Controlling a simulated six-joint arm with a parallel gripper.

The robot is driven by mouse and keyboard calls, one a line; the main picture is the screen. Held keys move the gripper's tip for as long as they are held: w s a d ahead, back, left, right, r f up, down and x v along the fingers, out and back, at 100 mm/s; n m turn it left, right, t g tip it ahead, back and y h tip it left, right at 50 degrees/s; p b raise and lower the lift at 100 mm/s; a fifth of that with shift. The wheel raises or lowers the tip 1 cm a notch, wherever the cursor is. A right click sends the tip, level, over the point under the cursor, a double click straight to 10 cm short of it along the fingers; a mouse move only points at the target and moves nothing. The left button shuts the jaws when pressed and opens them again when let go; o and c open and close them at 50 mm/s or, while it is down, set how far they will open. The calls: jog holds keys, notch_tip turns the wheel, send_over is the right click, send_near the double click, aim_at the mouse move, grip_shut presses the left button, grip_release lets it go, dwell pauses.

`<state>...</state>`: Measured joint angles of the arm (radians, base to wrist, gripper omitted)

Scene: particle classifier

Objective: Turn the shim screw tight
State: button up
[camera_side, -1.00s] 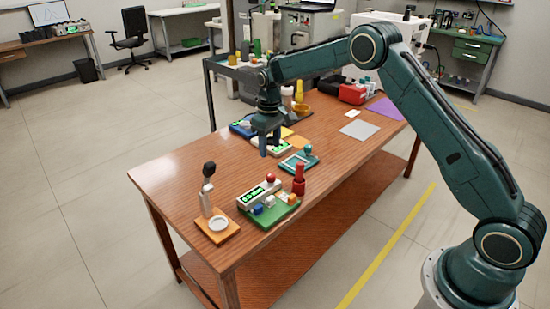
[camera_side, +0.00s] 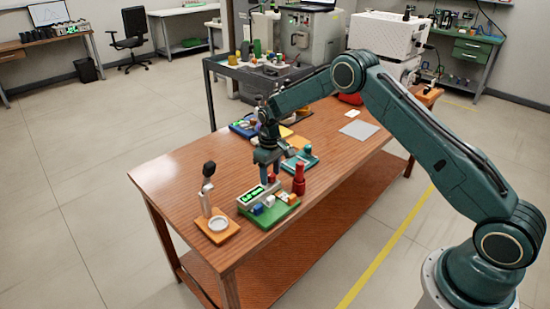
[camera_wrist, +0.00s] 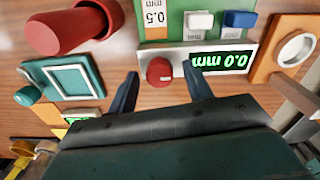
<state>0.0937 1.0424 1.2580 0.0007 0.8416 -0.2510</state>
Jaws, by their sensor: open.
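The shim screw appears to be the red knob (camera_wrist: 159,71) on a grey block with a green display (camera_wrist: 222,62) reading 0.0 mm, seen upside down in the wrist view. The block sits on a green base (camera_side: 284,213) near the table's front end. My gripper (camera_wrist: 160,82) is open, with one dark finger on each side of the knob and visible gaps. In the side view my gripper (camera_side: 270,178) points down over the block, and its fingers partly hide the knob. I cannot tell how far the fingers reach down beside it.
A red cylinder-shaped tool (camera_side: 299,180) stands close to the right of the block. A teal framed tray (camera_side: 301,162) lies behind it. An orange base with a ring and black-topped post (camera_side: 217,230) stands to the left. The table (camera_side: 165,180) is clear at the left.

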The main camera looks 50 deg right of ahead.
jog(key=c, duration=1)
jog(key=shift+m, duration=0.5)
jog(key=m, duration=0.3)
jog(key=shift+m, duration=0.3)
jog(key=m, duration=0.4)
jog(key=shift+m, duration=0.3)
jog(key=m, duration=0.4)
jog(key=shift+d, duration=0.1)
jog(key=m, duration=0.4)
jog(key=shift+m, duration=0.4)
